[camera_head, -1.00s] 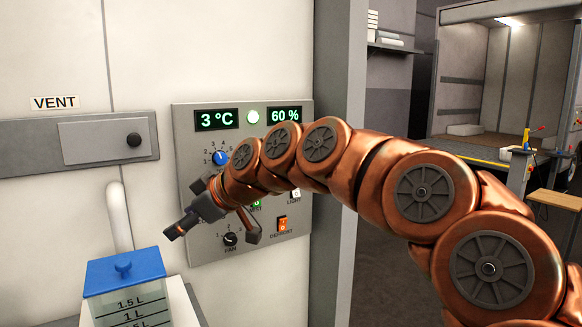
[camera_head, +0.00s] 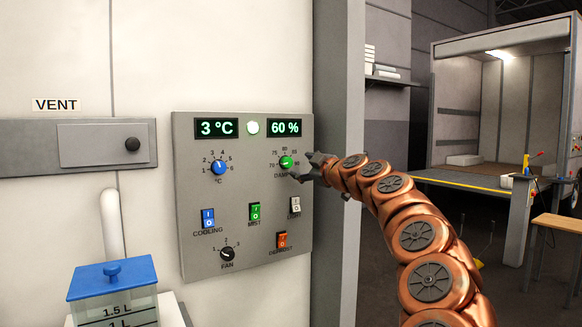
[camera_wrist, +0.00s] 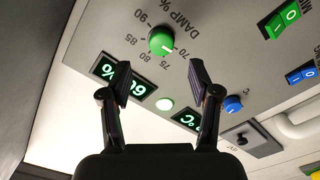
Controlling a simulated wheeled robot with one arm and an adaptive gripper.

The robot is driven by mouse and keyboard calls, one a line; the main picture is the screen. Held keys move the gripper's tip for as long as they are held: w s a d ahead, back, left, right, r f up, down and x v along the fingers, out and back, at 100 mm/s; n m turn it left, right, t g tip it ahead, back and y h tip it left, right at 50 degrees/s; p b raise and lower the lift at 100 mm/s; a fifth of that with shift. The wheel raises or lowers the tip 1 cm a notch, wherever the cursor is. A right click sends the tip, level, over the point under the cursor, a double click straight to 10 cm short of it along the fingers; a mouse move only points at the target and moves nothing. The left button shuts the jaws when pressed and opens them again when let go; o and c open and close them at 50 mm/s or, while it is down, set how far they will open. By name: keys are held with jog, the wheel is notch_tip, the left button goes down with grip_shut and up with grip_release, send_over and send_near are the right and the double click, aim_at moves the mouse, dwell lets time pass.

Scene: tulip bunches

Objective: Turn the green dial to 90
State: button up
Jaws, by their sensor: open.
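The green dial (camera_head: 286,162) is at the upper right of the grey control panel, under the 60 % display (camera_head: 285,128). Its scale carries 70 to 90. In the wrist view the green dial (camera_wrist: 161,40) shows a white mark pointing to the low end, near 70–75; I cannot read it exactly. My gripper (camera_head: 303,170) is just right of the dial in the head view, covering part of the label below it. In the wrist view my gripper (camera_wrist: 160,74) is open and empty, its two fingertips apart, with the dial beyond the gap between them.
The panel (camera_head: 240,265) also has a blue dial (camera_head: 219,167), a black fan dial (camera_head: 227,254) and several rocker switches, including a green mist switch (camera_head: 255,211). A blue-lidded container (camera_head: 112,278) stands at lower left. A door frame edge (camera_head: 340,120) is right of the panel.

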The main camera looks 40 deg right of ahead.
aim_at(288, 163)
jog(key=shift+w+d+p, duration=0.1)
jog(key=shift+w+p, duration=0.6)
jog(key=shift+w, duration=2.8)
jog(key=c, duration=1.2)
